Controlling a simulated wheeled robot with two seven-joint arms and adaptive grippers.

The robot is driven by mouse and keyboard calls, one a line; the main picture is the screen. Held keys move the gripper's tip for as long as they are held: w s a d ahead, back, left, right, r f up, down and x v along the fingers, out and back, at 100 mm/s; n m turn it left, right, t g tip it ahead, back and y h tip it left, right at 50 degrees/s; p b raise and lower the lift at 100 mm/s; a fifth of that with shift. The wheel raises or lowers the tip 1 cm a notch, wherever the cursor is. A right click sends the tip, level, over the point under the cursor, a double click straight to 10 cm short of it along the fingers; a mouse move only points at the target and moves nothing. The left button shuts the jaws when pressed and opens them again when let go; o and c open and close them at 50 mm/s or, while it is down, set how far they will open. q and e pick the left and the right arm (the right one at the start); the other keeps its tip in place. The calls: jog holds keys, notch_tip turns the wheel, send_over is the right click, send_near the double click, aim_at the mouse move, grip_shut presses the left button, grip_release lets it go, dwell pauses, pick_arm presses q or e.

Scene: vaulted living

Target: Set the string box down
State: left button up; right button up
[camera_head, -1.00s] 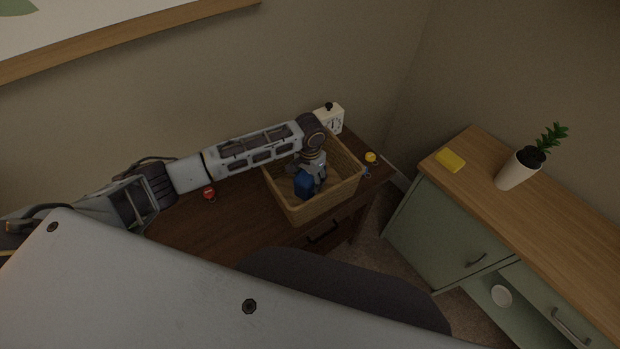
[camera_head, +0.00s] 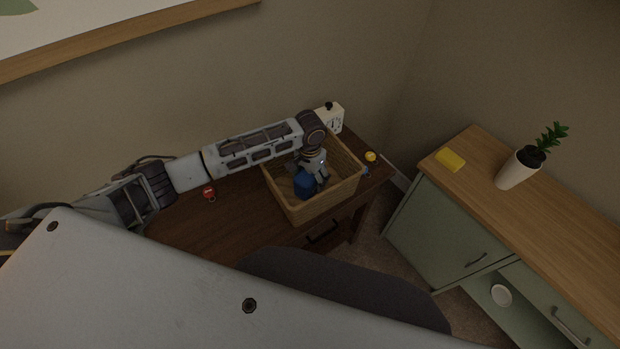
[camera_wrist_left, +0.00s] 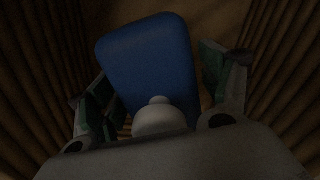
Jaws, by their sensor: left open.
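A blue box-like object with rounded edges, which I take for the string box (camera_head: 305,184), is inside the woven basket (camera_head: 318,209) on the dark wooden table. My left gripper (camera_head: 315,174) reaches down into the basket just above the blue object. In the left wrist view the blue object (camera_wrist_left: 150,58) lies between the open fingers, tilted, with gaps showing beside it. A pale rounded knob (camera_wrist_left: 160,118) shows in front of it; I cannot tell what it belongs to. The blue object's underside is hidden. My right gripper is not in view.
A white clock (camera_head: 330,119) stands behind the basket. A yellow item (camera_head: 370,157) lies right of it, and a small red item (camera_head: 209,193) lies to the left. A green cabinet (camera_head: 436,230) on the right bears a yellow block (camera_head: 450,160) and a potted plant (camera_head: 519,169).

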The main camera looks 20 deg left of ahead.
pick_arm(q)
notch_tip(320, 180, up, 11)
jog(key=shift+r+b, duration=0.2)
jog(key=shift+b, duration=0.1)
